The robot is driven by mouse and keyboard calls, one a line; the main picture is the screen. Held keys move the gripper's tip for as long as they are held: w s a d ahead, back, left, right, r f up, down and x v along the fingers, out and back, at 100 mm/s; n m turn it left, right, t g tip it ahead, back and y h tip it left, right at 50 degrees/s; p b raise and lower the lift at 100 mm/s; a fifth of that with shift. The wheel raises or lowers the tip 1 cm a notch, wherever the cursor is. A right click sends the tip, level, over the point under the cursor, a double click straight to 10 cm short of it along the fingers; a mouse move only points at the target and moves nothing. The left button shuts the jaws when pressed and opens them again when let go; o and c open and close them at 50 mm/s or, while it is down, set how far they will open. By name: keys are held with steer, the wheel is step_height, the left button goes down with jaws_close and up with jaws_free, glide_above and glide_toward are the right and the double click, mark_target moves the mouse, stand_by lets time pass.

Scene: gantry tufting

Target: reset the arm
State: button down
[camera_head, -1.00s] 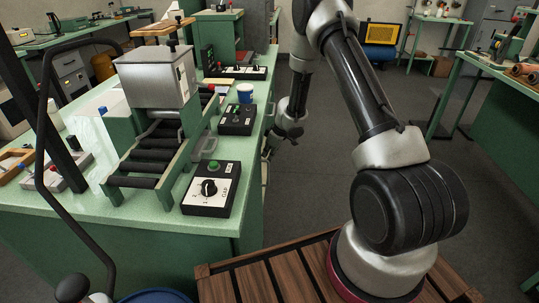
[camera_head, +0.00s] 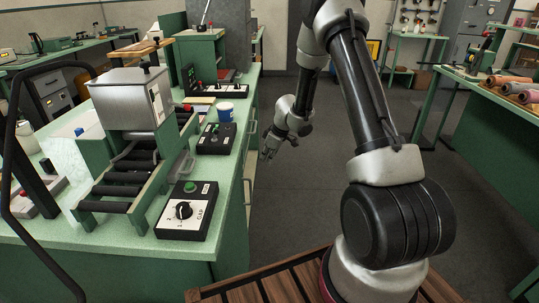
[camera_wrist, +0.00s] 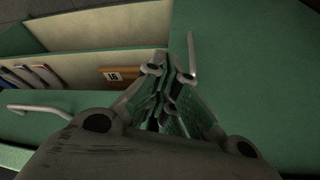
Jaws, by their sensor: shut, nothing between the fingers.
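My gripper (camera_head: 268,154) hangs over the floor just right of the green bench (camera_head: 238,120) in the head view, apart from the bench edge. Its fingers point down and look closed and empty. In the wrist view my gripper (camera_wrist: 165,85) fills the lower middle, with its fingers close together. Below it shows an open green drawer (camera_wrist: 110,60) with a small tag reading 16 or 91, hard to tell. A drawer handle (camera_wrist: 191,58) shows beside the fingertips; I cannot tell whether they touch.
The bench carries a roller machine with a grey hopper (camera_head: 130,97), a dial box (camera_head: 186,210), a second control box (camera_head: 216,138) and a blue cup (camera_head: 225,112). Another green table with rolls (camera_head: 505,82) stands at the right. The grey floor (camera_head: 330,125) between them is clear.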

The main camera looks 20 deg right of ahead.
steer(key=s+d+r+h, duration=0.2)
steer(key=d+h, duration=0.2)
steer(key=d, duration=0.7)
steer(key=s+d+r+m+g+h, duration=0.1)
steer(key=s+d+r+m+h, duration=0.25)
steer(key=s+d+r, duration=0.65)
steer(key=s+a+r+m+y, duration=0.1)
steer(key=s+a+r, duration=0.4)
steer(key=s+r, duration=0.2)
steer(key=s+a+r+m+t+y, duration=0.1)
steer(key=s+a+r+m+y, duration=0.1)
steer(key=s+a+r, duration=0.4)
steer(key=s+a+r+m+t+y, duration=0.1)
steer(key=s+a+r+m, duration=0.1)
steer(key=s+a+r, duration=0.3)
steer(key=s+r, duration=0.4)
steer(key=s, duration=0.5)
steer(key=shift+s+a+r+y, duration=0.15)
steer(key=shift+a+r+y, duration=0.05)
steer(key=shift+a+y, duration=0.15)
